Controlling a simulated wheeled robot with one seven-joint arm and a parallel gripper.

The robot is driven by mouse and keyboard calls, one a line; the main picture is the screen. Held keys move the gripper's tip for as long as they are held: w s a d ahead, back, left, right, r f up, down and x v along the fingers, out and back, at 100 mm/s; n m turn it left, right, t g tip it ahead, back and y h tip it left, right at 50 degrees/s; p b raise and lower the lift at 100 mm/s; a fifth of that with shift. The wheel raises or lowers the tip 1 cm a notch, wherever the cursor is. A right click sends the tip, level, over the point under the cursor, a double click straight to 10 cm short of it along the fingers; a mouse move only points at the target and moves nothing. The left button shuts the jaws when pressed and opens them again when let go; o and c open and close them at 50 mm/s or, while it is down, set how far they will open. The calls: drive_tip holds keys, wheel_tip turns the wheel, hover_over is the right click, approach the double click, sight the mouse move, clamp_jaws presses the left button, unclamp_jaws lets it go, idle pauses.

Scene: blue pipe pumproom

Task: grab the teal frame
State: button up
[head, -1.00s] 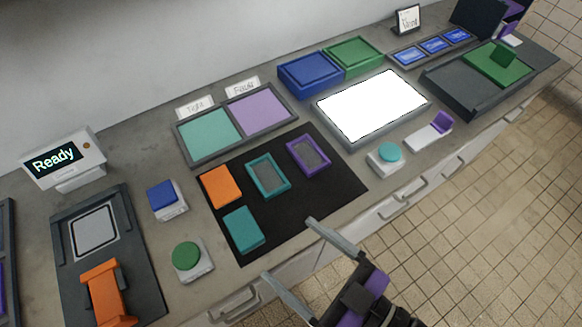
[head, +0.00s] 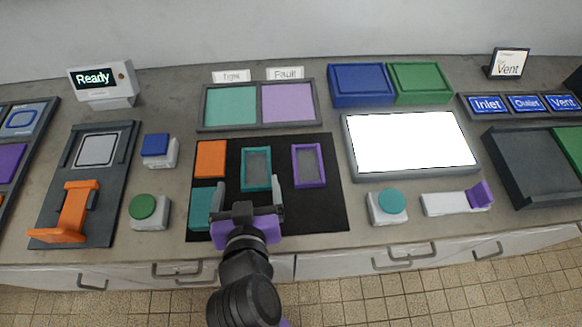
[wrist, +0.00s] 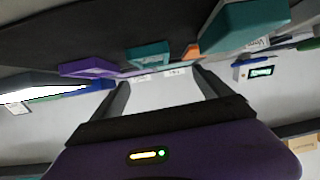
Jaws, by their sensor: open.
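The teal frame (head: 245,168) lies on a black mat (head: 228,150), between an orange block (head: 210,158) and a purple frame (head: 296,166). My gripper (head: 247,186) is open and empty over the front part of the mat. Its right finger is near the teal frame's lower right corner; its left finger overlaps the teal block (head: 202,204) in the picture. I cannot tell its exact height. In the wrist view, the teal frame (wrist: 148,55) shows beyond the open fingers (wrist: 162,78), with the teal block (wrist: 245,25) to the right and the purple frame (wrist: 90,67) to the left.
A tray with teal and purple panels (head: 258,127) stands behind the mat. A white light panel (head: 415,142) is to the right. Button boxes (head: 388,206) flank the mat. An orange-handled fixture (head: 75,210) stands at left. The mat's front right part is clear.

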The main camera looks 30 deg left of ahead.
sight(256, 166)
drive_tip(key=shift+w+d+f+m+h, duration=0.2)
drive_tip(key=shift+d+f+m+h, duration=0.1)
drive_tip(key=shift+d+f+h, duration=0.25)
drive_tip(key=shift+r+p+x, duration=0.15)
drive_tip(key=shift+p+x, duration=0.2)
drive_tip(key=shift+x, duration=1.55)
drive_tip(key=shift+r+p+x, duration=0.1)
drive_tip(key=shift+p+x, duration=0.2)
drive_tip(key=shift+x, duration=1.65)
drive_tip(key=shift+a, duration=0.1)
drive_tip(key=c, duration=1.5)
drive_tip(key=shift+r, duration=0.15)
